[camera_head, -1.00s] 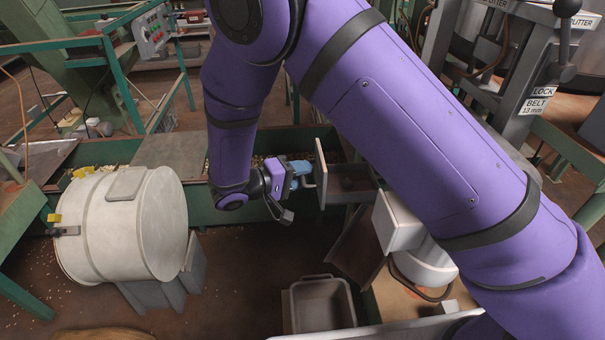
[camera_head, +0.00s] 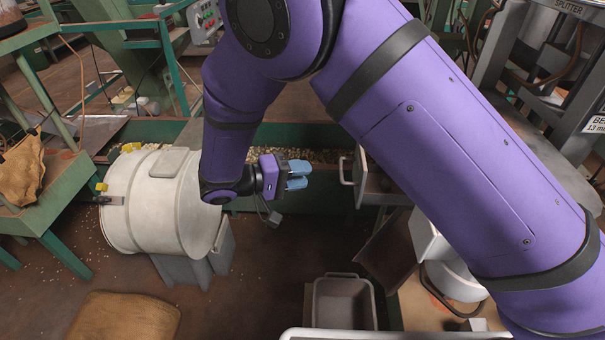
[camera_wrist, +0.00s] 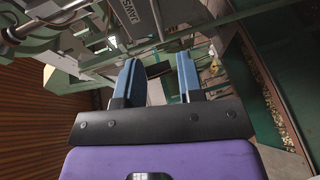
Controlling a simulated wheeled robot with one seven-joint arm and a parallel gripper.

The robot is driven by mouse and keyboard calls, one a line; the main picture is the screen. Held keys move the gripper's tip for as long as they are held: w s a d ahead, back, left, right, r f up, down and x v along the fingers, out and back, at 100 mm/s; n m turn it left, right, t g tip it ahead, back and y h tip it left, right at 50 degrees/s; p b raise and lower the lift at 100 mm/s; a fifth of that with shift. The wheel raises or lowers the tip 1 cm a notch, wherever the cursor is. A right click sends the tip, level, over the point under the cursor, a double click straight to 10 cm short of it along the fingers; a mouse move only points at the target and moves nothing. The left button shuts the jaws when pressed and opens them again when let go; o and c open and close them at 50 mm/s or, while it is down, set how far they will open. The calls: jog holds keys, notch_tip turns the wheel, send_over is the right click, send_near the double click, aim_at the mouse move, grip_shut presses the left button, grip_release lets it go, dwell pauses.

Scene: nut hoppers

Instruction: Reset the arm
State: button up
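My gripper (camera_head: 298,174) is at the end of my purple arm, in the middle of the head view. Its two blue fingers point right, toward the open drawer (camera_head: 378,188) with a wire handle (camera_head: 346,170), and stand apart from it. In the wrist view the fingers (camera_wrist: 159,80) are spread with a clear gap and nothing between them. My upper arm hides much of the right side of the head view.
A white drum (camera_head: 150,205) stands left of my gripper. Behind is a green trough with nuts (camera_head: 320,156). Below are an empty grey bin (camera_head: 343,303) and, at lower left, a brown sack (camera_head: 125,318). A splitter machine (camera_head: 540,75) stands at right. Floor below my gripper is clear.

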jog(key=w+d+r+m+g+y, duration=0.1)
jog(key=d+r+m+g+y, duration=0.3)
jog(key=d+r, duration=0.6)
jog(key=s+d+r+y, duration=0.2)
jog(key=s+d+r, duration=0.1)
jog(key=d+r, duration=0.2)
jog(key=s+d+r+g+y, duration=0.1)
jog(key=s+d+r+y, duration=0.1)
jog(key=d, duration=0.5)
jog(key=s+d+r+y, duration=0.3)
jog(key=s+d+r, duration=0.2)
jog(key=d+r, duration=0.2)
jog(key=shift+s+r+n+g, duration=0.1)
jog(key=shift+r+n+g, duration=0.25)
jog(key=shift+n+g, duration=0.05)
jog(key=s+d+r+t+y, duration=0.1)
jog(key=s, duration=0.2)
jog(key=s+d+r+t+y, duration=0.1)
jog(key=s+d, duration=0.1)
jog(key=s, duration=0.2)
jog(key=s+d+r+t+y, duration=0.1)
jog(key=s+d+t, duration=0.1)
jog(key=s, duration=0.1)
jog(key=shift+s+r+m+y, duration=0.2)
jog(key=shift+m+y, duration=0.1)
jog(key=shift+s+d+t, duration=0.1)
jog(key=shift+s+t, duration=0.4)
jog(key=shift+s, duration=0.2)
